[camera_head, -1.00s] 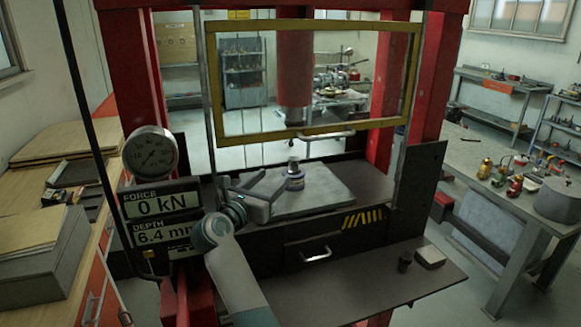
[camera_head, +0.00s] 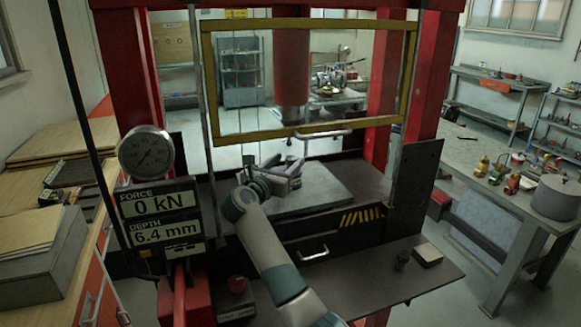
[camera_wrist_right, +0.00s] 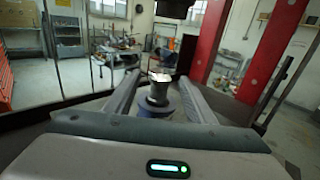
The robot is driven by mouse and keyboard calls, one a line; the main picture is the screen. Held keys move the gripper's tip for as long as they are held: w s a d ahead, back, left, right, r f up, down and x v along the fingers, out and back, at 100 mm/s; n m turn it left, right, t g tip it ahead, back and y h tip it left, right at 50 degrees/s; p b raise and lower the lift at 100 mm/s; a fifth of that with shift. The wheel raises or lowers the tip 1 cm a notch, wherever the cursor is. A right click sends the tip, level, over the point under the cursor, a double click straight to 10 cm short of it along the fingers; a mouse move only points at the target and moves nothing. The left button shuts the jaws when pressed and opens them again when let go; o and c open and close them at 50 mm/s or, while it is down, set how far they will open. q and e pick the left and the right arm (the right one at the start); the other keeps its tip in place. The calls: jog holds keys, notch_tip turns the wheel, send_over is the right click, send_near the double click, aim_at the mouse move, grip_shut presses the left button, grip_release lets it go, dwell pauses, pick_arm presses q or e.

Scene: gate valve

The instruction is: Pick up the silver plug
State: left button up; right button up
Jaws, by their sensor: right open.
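The silver plug (camera_wrist_right: 158,88) stands upright between the two fingers of my right gripper (camera_head: 287,166) in the right wrist view. It has a shiny top and a dark body, and sits in a bluish round base (camera_wrist_right: 152,108). The fingers are open, one on each side, with a visible gap to the plug. In the head view my right gripper is over the grey plate (camera_head: 325,190) of the press and hides most of the plug. My left gripper is not in view.
A yellow-framed guard (camera_head: 310,133) and the red press ram (camera_head: 291,70) are above and behind the plate. A gauge and display (camera_head: 160,217) stand at left.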

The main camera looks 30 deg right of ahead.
aim_at(293, 156)
jog(key=shift+w+d, duration=0.2)
jog(key=shift+d, duration=0.2)
jog(key=shift+b+x, duration=0.55)
jog(key=shift+x, duration=2.4)
jog(key=shift+c, duration=0.6)
grip_shut()
jog(key=shift+r, duration=0.15)
